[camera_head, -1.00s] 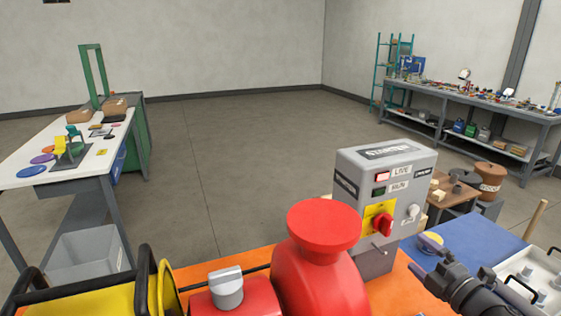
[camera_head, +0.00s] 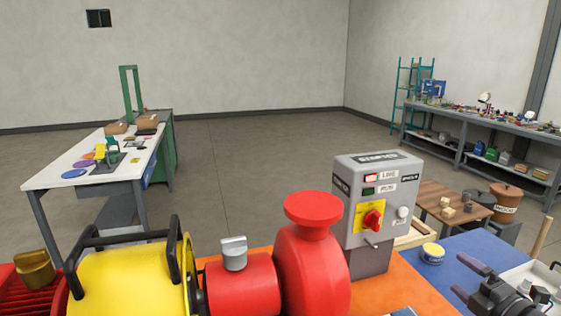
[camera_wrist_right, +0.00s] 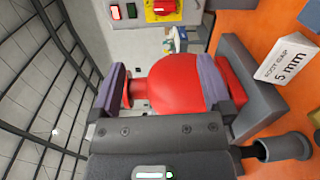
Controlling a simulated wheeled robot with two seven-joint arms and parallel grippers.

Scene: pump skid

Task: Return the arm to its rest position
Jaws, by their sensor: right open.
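My right gripper (camera_head: 473,278) is at the lower right of the head view, over the blue mat (camera_head: 470,247). Its jaws are open, with nothing between the fingertips in the head view. In the right wrist view the two fingers (camera_wrist_right: 162,85) stand apart, with the red pump casing (camera_wrist_right: 175,82) beyond them. In the head view the right gripper is to the right of the grey control box (camera_head: 375,182) and apart from it. The box carries a red rotary switch on a yellow plate (camera_head: 369,215). My left gripper is not in view.
A yellow-topped tin (camera_head: 432,253) stands on the blue mat. A white tray (camera_head: 540,275) lies near the right gripper.

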